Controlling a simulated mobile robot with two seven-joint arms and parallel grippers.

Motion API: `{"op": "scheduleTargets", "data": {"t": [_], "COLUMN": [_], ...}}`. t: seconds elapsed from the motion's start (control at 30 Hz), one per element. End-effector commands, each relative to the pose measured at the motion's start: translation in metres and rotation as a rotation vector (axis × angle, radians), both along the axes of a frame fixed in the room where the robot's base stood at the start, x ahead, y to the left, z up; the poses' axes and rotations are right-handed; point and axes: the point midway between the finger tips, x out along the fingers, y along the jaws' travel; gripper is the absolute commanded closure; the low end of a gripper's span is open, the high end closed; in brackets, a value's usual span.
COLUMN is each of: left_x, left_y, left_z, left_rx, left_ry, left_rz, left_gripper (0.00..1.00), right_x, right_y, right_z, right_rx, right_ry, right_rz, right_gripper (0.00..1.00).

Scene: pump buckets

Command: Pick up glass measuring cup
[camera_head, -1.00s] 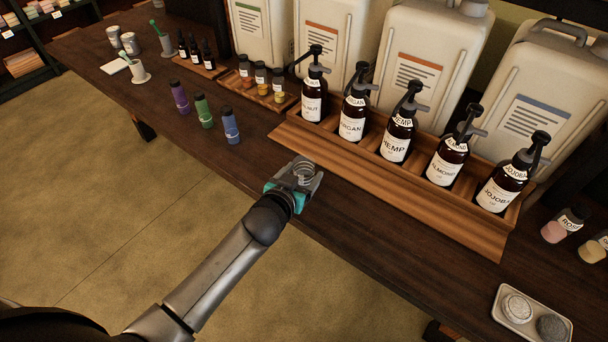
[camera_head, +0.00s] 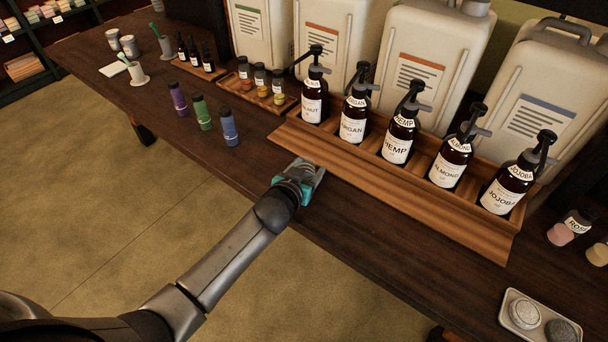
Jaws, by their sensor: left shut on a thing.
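My left gripper (camera_head: 305,180) reaches in from the lower left and is just in front of the left end of the wooden bottle rack. It is shut on the small, clear glass measuring cup (camera_head: 301,170), which is mostly hidden by the gripper and hard to make out. I cannot tell whether the cup touches the table. My right gripper is not in view.
The wooden rack (camera_head: 400,195) holds several brown pump bottles (camera_head: 352,120), with large white canisters (camera_head: 425,60) behind. Purple, green and blue bottles (camera_head: 229,128) stand left of my gripper. A tray with stones (camera_head: 510,318) sits at the lower right. The dark table (camera_head: 370,240) is clear in front of the rack.

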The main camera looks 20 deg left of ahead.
Motion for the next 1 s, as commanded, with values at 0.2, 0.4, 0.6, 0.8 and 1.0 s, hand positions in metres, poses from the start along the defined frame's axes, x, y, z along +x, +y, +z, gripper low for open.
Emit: {"op": "scheduleTargets", "data": {"t": [0.2,0.4,0.6,0.8,1.0], "left_x": [0.0,0.0,0.0,0.0,0.001], "left_y": [0.0,0.0,0.0,0.0,0.0], "left_z": [0.0,0.0,0.004,0.025,0.074], "left_rx": [0.0,0.0,0.0,-0.001,0.0], "left_ry": [0.0,-0.001,-0.001,-0.003,-0.006], "left_rz": [0.0,0.0,0.0,0.0,-0.001], "left_gripper": [0.88,0.96,0.96,0.96,0.96], "right_x": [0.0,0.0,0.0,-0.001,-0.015], "right_y": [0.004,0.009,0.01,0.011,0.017], "right_z": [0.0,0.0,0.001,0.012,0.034], "right_rx": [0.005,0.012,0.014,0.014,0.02], "right_ry": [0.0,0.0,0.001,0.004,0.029], "right_rz": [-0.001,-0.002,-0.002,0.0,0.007], "right_gripper": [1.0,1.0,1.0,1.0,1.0]}}
